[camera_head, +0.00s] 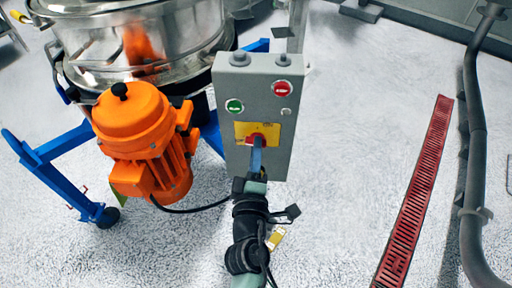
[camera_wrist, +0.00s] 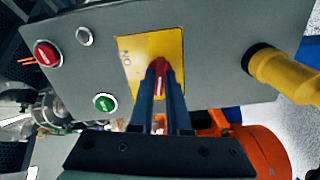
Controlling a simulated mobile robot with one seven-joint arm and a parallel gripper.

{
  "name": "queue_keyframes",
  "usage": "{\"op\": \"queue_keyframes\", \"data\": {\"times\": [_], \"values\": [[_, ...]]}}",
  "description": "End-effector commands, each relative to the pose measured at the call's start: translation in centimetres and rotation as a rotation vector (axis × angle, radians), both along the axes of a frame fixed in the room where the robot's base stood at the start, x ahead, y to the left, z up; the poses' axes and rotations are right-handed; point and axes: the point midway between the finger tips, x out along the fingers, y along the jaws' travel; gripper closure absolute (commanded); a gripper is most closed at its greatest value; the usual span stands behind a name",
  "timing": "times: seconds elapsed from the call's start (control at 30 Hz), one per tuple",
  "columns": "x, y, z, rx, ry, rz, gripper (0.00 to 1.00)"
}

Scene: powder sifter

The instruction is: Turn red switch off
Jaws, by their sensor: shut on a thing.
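The red switch (camera_wrist: 160,74) is a rotary knob on a yellow plate (camera_wrist: 138,46) on the face of a grey control box (camera_head: 229,89). In the head view the red switch (camera_head: 257,137) shows just beyond my fingertips, partly hidden. My gripper (camera_wrist: 161,88) is shut on the red switch, with one dark finger on each side of it. In the head view my gripper (camera_head: 257,158) reaches the lower part of the box face. The fingers hide the lower part of the knob.
A red button (camera_head: 283,88) and a green button (camera_head: 235,105) sit above the yellow plate. An orange motor (camera_head: 146,130), a steel sifter drum (camera_head: 140,45) and a blue frame (camera_head: 50,165) stand left of the box. Speckled floor is free on the right, up to a red floor grate (camera_head: 416,195).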

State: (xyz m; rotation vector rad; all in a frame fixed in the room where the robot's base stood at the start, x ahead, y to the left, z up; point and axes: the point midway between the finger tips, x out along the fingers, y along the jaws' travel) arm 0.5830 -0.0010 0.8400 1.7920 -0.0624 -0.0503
Motion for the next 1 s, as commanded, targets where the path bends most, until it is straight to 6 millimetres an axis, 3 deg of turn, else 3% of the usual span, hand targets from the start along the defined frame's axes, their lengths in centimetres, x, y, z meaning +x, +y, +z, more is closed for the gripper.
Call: {"op": "queue_keyframes", "data": {"times": [0.4,1.0], "values": [[-0.03,0.02,-0.09,-0.205,0.016,0.001,1.00],[-0.03,0.02,-0.12,-0.238,0.018,0.001,1.00]]}}
